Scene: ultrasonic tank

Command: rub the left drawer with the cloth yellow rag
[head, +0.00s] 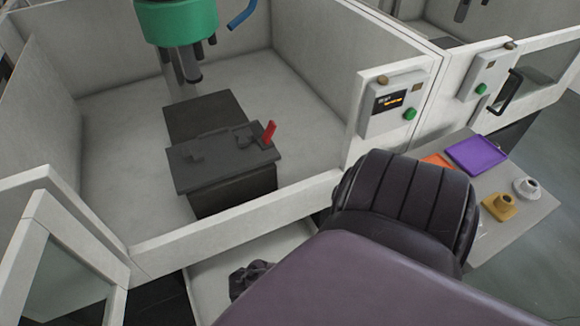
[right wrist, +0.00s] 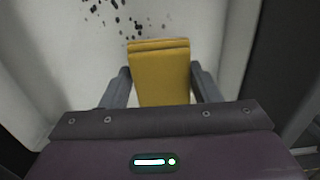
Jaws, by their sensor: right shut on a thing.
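A yellow folded rag (right wrist: 161,82) is between the two grey fingers of my right gripper (right wrist: 160,70) in the right wrist view. The gripper is shut on it. Beyond the rag is a white surface (right wrist: 190,22) with black specks at its upper left; walls rise at both sides. In the head view, a pale open drawer (head: 222,277) shows below the machine's front rail, partly hidden by my right arm. A small dark shape (head: 250,278) lies over it; I cannot tell what it is. The rag is hidden in the head view. My left gripper is not in view.
Above stands a white machine enclosure with a green-collared spindle (head: 178,22) and a dark vise (head: 222,158) with a red handle (head: 269,132). A grey table (head: 535,212) at right holds a purple tray (head: 477,155) and small parts.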

